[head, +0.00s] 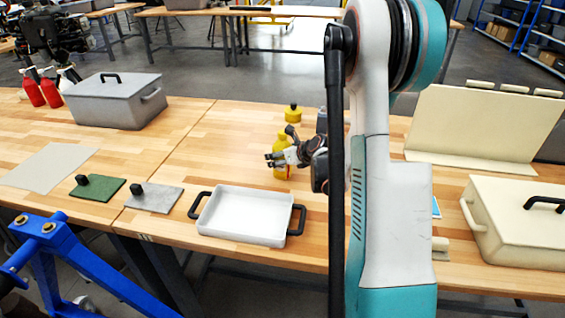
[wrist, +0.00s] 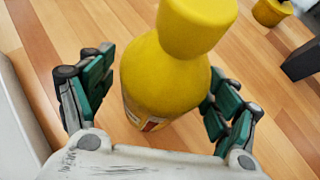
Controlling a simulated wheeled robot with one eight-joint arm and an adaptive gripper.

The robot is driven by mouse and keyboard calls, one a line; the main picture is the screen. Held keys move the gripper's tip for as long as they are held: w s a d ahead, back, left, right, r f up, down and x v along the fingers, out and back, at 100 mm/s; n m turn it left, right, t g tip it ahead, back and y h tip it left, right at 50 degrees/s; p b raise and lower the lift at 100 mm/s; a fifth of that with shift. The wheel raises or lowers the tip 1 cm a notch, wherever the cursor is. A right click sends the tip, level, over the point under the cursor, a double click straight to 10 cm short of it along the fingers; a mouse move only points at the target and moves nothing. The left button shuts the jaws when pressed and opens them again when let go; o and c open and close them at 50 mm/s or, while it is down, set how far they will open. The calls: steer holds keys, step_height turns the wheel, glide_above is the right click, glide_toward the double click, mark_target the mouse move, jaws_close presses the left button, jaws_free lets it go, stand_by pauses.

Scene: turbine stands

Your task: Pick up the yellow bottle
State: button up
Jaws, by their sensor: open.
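The yellow bottle (head: 281,145) stands upright on the wooden table, behind the white tray in the head view. My gripper (head: 275,158) is in front of it there and hides part of it. In the wrist view the yellow bottle (wrist: 165,85) is between the two open fingers of my gripper (wrist: 155,95), with its cap towards the camera. A finger is on each side of it. A gap shows on the left; the right finger is close to the bottle, and I cannot tell whether it touches.
A white tray (head: 243,215) with black handles stands in front. A second yellow container (head: 293,113) stands behind the bottle. A grey box (head: 115,100) is at the left, a cream box (head: 520,222) at the right. Free tabletop lies left of the bottle.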

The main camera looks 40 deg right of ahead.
steer(key=c, duration=1.4)
steer(key=shift+r, duration=0.1)
step_height(320, 180, up, 20)
steer(key=p, duration=0.5)
